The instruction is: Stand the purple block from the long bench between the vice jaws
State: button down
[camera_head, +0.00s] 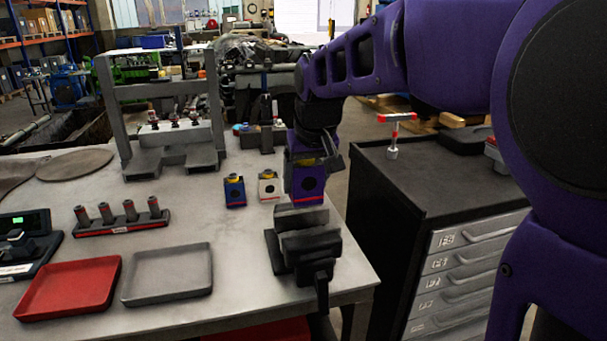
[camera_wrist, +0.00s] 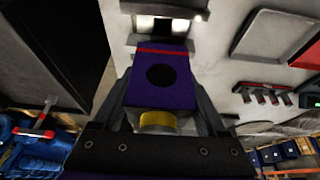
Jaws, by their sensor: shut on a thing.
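My gripper (camera_head: 309,160) is shut on the purple block (camera_head: 306,186), which has a black round spot, a red stripe near its lower end and a yellow top part. The block hangs upright. The dark grey vice (camera_head: 308,246) stands at the bench's front right corner. In the head view the block's lower end shows just above the rear jaw; whether it touches is unclear. In the wrist view the block (camera_wrist: 160,84) sits between both fingers, its red-striped end toward the vice (camera_wrist: 166,12).
A blue block (camera_head: 234,191) and a white block (camera_head: 269,187) stand on the bench left of the held block. A grey tray (camera_head: 167,274), a red tray (camera_head: 68,288) and a rack (camera_head: 121,220) lie further left. A black drawer cabinet (camera_head: 425,190) stands right, across a gap.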

aim_at(306, 205)
jog(key=shift+f+b, duration=1.45)
jog(key=shift+f, duration=0.2)
dwell(0.5)
jog(key=shift+f, duration=0.45)
jog(key=shift+f+b, duration=0.4)
jog(key=shift+f, duration=0.3)
jog(key=shift+f+b, duration=0.15)
jog(key=shift+b, duration=0.15)
dwell(0.3)
jog(key=shift+f, duration=0.4)
jog(key=shift+s+f+b, duration=0.1)
jog(key=shift+f+b, duration=0.25)
jog(key=shift+f, duration=0.65)
dwell(0.6)
